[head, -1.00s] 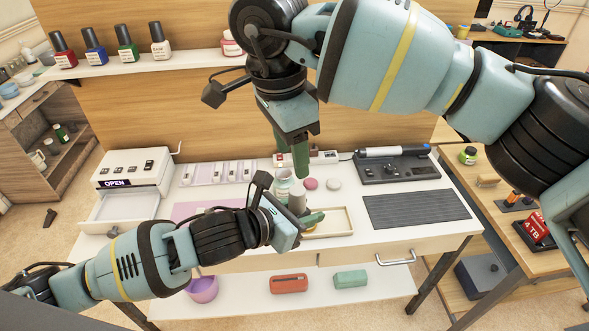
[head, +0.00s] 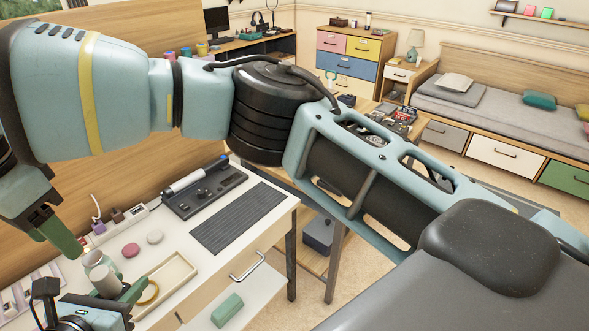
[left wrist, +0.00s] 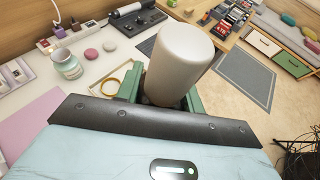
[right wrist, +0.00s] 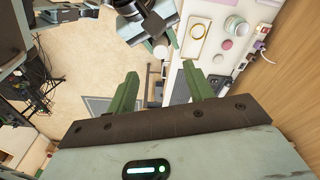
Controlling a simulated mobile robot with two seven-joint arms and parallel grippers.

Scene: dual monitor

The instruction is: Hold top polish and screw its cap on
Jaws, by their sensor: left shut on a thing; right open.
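A light beige cylindrical cap (head: 104,282) is held by my left gripper (head: 128,294); in the left wrist view it stands upright (left wrist: 184,55) between the green fingers, which are shut on it. A small glass jar (head: 94,260) stands on the desk beside it, and also shows in the left wrist view (left wrist: 66,62); I take it as the polish bottle. Cap and jar are apart. My right gripper (head: 62,240) hangs above the desk near the jar. The right wrist view shows its fingers (right wrist: 162,90) spread and empty. The jar's label is not readable.
A shallow tray (head: 178,274) with a yellow ring stands right of the jar. A pink disc (head: 131,250) and a white disc (head: 155,237) lie behind. A grey mat (head: 238,217) and a black device (head: 205,190) fill the right side of the desk.

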